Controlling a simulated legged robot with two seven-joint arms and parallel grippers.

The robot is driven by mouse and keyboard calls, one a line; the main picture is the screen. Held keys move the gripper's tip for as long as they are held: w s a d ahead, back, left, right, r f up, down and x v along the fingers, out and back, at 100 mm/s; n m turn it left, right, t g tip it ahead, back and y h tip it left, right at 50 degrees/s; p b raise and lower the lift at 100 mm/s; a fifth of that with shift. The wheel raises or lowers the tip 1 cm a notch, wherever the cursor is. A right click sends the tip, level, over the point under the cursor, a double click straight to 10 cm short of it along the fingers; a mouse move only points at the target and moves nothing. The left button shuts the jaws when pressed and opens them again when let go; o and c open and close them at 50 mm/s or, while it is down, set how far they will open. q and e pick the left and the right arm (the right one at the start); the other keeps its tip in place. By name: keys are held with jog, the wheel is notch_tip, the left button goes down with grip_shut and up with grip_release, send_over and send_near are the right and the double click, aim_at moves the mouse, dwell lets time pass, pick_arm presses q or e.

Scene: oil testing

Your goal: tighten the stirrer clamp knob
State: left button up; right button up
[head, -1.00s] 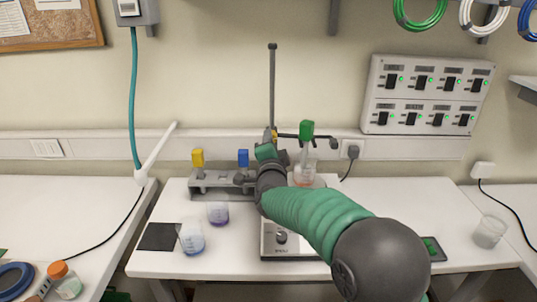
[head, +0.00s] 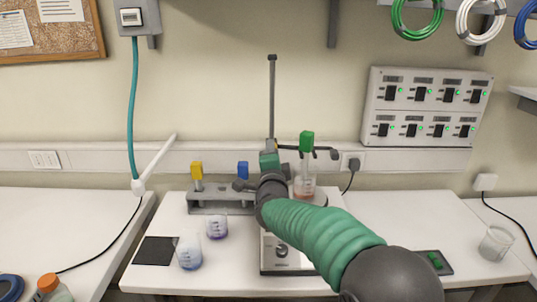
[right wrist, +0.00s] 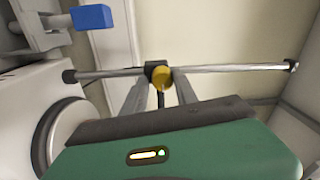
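The yellow clamp knob (right wrist: 161,78) sits on a dark clamp block (right wrist: 157,68) at a metal rod in the right wrist view. My right gripper (right wrist: 162,80) has one grey finger on each side of the knob, with no clear gap left. In the head view my right arm reaches over the stirrer (head: 285,260), and my right gripper (head: 269,158) is at the upright stand rod (head: 272,95). My left gripper is in neither view.
A grey rack (head: 208,208) with yellow and blue tops is to the left. Beakers (head: 189,252) (head: 217,228) stand in front of it. Another beaker (head: 495,243) is far right; the right bench is mostly clear.

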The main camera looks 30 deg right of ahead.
jog(key=shift+o, duration=1.1)
jog(key=shift+s+d, duration=0.15)
jog(key=shift+d, duration=0.05)
jog(key=shift+o, duration=0.4)
jog(key=shift+d, duration=0.1)
jog(key=v, duration=1.6)
jog(key=shift+s, duration=0.35)
